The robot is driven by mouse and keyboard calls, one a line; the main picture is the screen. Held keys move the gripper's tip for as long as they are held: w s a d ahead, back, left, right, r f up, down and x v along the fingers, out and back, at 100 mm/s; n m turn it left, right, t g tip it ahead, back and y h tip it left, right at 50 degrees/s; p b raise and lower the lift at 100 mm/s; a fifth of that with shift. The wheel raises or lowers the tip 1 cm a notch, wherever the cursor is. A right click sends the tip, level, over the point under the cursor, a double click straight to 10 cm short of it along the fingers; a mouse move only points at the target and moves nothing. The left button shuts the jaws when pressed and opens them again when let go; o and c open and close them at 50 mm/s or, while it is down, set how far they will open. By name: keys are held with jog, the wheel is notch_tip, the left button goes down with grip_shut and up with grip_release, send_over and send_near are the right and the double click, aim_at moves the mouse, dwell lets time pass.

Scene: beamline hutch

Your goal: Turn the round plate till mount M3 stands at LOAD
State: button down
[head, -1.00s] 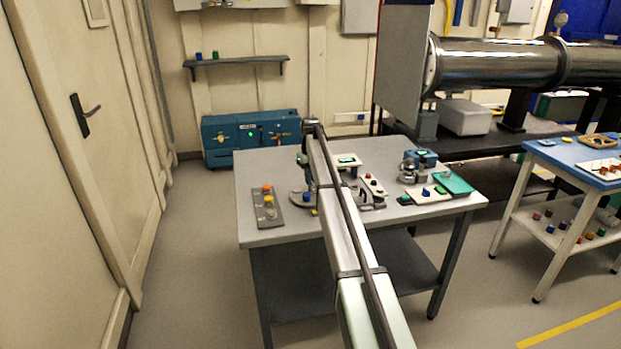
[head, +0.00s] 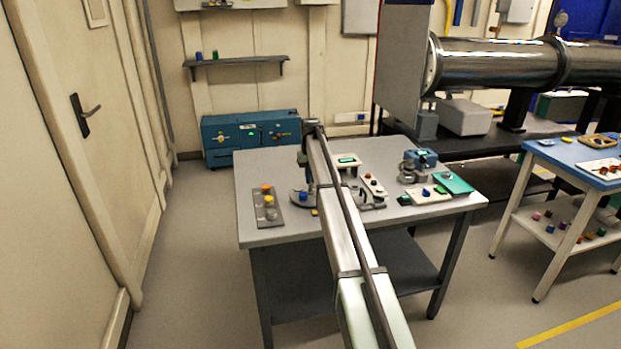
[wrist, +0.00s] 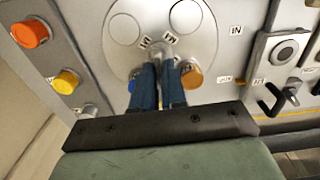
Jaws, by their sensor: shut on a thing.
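The round plate (wrist: 118,58) is pale grey, with round pads or recesses and small labels I cannot read surely. Which mount is M3 I cannot tell. A small label (wrist: 224,79), too blurred to read, lies right of the plate.
A grey strip with orange and yellow knobs (head: 268,203) lies left of the plate. An IN label (wrist: 236,30) and a dark hook-shaped fixture (wrist: 272,100) are to the right. The bench's back left is bare.

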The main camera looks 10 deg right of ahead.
jog(key=c, duration=1.2)
grip_release()
notch_tip(320, 180, up, 14)
jog(key=shift+f, duration=0.1)
jog(key=shift+c, duration=0.3)
